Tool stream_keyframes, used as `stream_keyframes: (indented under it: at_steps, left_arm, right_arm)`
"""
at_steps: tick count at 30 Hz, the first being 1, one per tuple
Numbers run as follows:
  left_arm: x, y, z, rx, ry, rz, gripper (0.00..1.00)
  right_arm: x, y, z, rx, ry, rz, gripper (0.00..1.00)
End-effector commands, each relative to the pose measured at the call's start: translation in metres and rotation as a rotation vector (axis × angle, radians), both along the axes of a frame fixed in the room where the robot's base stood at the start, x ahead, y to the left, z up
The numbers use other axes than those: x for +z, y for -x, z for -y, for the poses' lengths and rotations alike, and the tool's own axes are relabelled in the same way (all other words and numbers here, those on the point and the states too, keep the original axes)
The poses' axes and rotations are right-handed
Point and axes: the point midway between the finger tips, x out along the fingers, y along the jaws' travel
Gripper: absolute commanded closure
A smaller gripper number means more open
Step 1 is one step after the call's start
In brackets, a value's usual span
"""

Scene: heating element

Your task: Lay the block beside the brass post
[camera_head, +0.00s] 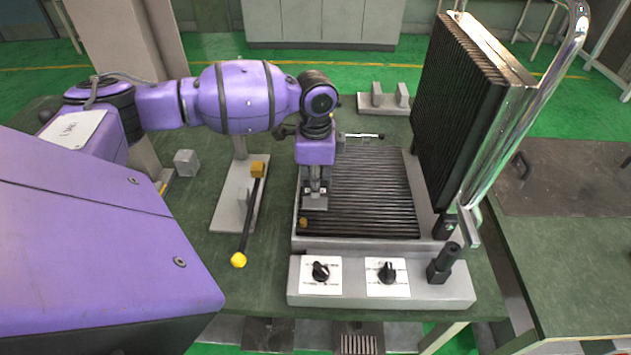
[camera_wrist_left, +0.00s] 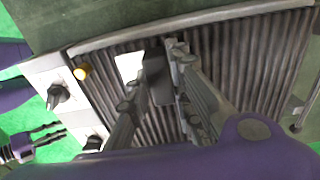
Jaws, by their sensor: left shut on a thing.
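My left gripper (camera_head: 315,200) points down over the front left part of the ribbed heating plate (camera_head: 375,190). It is shut on a grey block, which shows between the fingers in the left wrist view (camera_wrist_left: 158,80) with a bright face towards the brass post. The brass post (camera_head: 303,222) is a short stub at the plate's front left corner; it also shows in the left wrist view (camera_wrist_left: 82,72). The block is close to the post but apart from it. I cannot tell if the block touches the plate. My right gripper (camera_wrist_left: 62,132) is at the left edge of the wrist view, empty, fingers apart.
The raised black ribbed upper plate (camera_head: 460,90) and its chrome handle (camera_head: 530,110) stand on the right. A dark rod with a yellow ball (camera_head: 238,260) lies left of the machine. A grey cube (camera_head: 186,162) sits farther left. Knobs (camera_head: 387,271) line the front.

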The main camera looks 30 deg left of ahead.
Motion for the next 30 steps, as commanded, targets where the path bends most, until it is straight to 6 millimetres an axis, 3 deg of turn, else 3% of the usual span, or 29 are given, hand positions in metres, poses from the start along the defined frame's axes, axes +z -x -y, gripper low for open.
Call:
stream_keyframes:
  at_steps: [1, 5, 17, 30]
  left_arm:
    - [-0.001, 0.0, 0.0, 0.0, 0.0, 0.0, 0.78]
    - [-0.001, 0.0, 0.0, 0.0, 0.0, 0.0, 0.61]
    - [0.007, 0.0, 0.0, 0.001, -0.001, 0.001, 0.61]
    - [0.093, 0.0, 0.0, 0.0, 0.0, 0.001, 0.61]
  right_arm:
    - [0.0, 0.0, 0.0, 0.001, 0.001, 0.0, 0.6]
    - [0.0, 0.0, 0.001, 0.002, 0.002, -0.001, 0.6]
    - [0.0, 0.001, 0.002, 0.009, 0.005, -0.002, 0.6]
    - [0.006, -0.004, -0.002, 0.006, -0.002, 0.009, 0.6]
